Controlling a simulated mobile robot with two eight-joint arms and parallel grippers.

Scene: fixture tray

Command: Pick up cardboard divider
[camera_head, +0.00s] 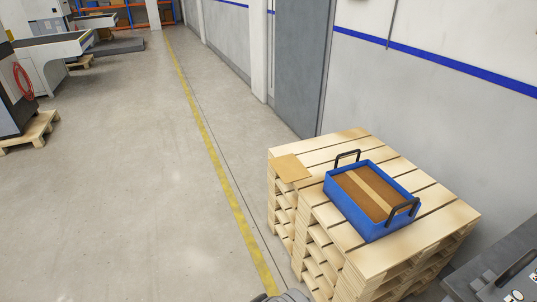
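A flat brown cardboard sheet (290,168), which looks like a cardboard divider, lies on the left corner of the top pallet (340,144). A blue tray (374,228) with two black handles stands on the same pallet, to the right of the sheet and apart from it. Brown cardboard (357,198) with a lighter strip along its middle lies inside the tray. What is under it is hidden. Neither of my grippers shows clearly. Only a small dark grey piece shows at the bottom edge, and I cannot tell what part it is.
The pallets are stacked several high beside a grey wall (450,95) with a blue stripe. A grey surface with a black handle (517,267) fills the lower right corner. Open concrete floor with a yellow line (213,160) lies to the left. Machines stand at the far left.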

